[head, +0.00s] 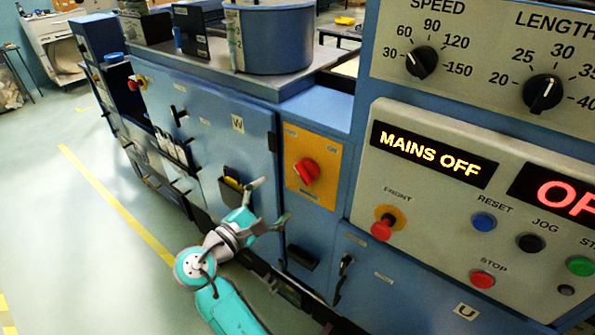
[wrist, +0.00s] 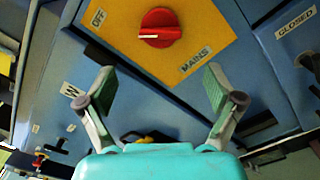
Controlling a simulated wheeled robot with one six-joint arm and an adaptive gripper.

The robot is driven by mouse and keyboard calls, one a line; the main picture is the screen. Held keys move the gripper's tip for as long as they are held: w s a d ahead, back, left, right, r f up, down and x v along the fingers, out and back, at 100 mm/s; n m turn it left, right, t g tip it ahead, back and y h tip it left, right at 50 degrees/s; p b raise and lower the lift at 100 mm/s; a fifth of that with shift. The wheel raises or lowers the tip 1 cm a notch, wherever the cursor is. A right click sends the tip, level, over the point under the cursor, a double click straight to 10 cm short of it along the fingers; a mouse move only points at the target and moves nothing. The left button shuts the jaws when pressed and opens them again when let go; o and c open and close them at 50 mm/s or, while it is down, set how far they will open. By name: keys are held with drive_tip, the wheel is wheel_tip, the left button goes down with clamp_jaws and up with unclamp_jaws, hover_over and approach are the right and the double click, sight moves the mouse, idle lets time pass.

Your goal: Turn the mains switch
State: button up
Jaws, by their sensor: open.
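The mains switch is a red rotary knob (head: 306,171) on a yellow plate (head: 325,154) on the front of the blue machine. It also shows in the wrist view (wrist: 160,27), with a white mark at its left side. The plate there carries the words OFF and MAINS. My gripper (head: 272,200) is open and empty, below and left of the knob in the head view. In the wrist view my gripper (wrist: 158,78) has its fingers spread wide, with the knob above and between them, not touched. A display (head: 432,160) reads MAINS OFF.
A grey control panel (head: 450,215) at right holds a red FRONT button (head: 383,226) on yellow, several other buttons, and dials above. A blue door marked W (head: 237,124) is at left of the switch. A black handle (head: 345,268) sticks out below. Open floor lies left.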

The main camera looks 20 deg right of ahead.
sight(300, 176)
drive_tip(key=x, duration=1)
drive_tip(key=shift+w+d, duration=0.15)
drive_tip(key=shift+d, duration=0.1)
drive_tip(key=c, duration=1.1)
drive_tip(key=shift+c, duration=0.2)
